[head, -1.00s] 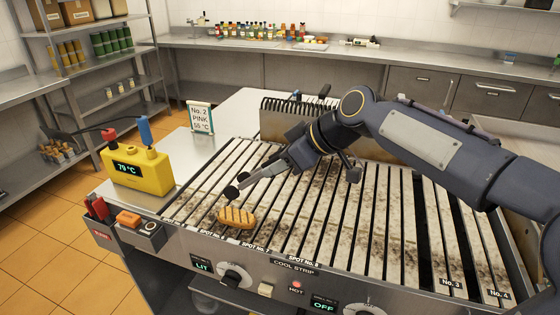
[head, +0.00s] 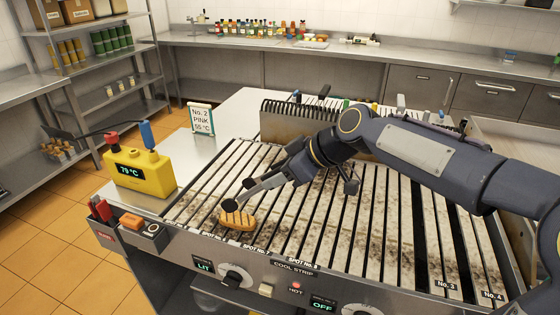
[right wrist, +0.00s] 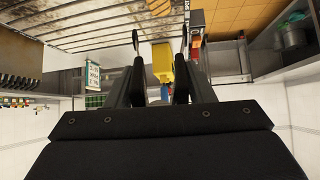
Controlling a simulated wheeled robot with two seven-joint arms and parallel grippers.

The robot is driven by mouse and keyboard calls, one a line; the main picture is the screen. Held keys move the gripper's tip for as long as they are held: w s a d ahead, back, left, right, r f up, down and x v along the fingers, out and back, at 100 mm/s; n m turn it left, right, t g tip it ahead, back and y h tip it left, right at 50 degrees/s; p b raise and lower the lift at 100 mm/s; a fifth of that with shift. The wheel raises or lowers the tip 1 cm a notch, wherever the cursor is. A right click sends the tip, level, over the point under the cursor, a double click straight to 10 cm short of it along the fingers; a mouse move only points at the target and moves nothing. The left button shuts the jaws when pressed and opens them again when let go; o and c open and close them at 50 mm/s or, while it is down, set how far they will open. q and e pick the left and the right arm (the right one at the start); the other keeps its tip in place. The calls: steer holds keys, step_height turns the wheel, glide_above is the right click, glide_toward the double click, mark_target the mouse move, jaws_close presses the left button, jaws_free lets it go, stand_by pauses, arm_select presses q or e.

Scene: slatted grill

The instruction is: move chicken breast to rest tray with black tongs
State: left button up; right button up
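The grill-marked chicken breast (head: 238,221) lies on the slats near the grill's front edge, left of centre. A brownish piece that looks like it (right wrist: 158,7) shows at the top of the right wrist view. My right gripper (head: 239,195) is just above and behind the chicken in the head view, its dark fingertips spread. A clear gap also shows between its fingers in the right wrist view (right wrist: 161,50). I cannot tell whether the near fingertip touches the chicken. I cannot make out the black tongs or the rest tray for certain. My left gripper is out of view.
The slatted grill (head: 300,222) is otherwise bare around the chicken. A yellow thermometer box (head: 140,172) stands left of it, with a small sign (head: 201,119) behind. A metal guard (head: 284,124) rises at the grill's back, with several handles beyond it.

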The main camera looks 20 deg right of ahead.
stand_by(0.6)
step_height(320, 180, down, 8)
steer(key=b, duration=0.8)
steer(key=shift+r, duration=0.25)
stand_by(0.3)
steer(key=shift+f+b, duration=0.6)
steer(key=shift+b, duration=0.35)
steer(key=shift+c, duration=0.5)
jaws_close()
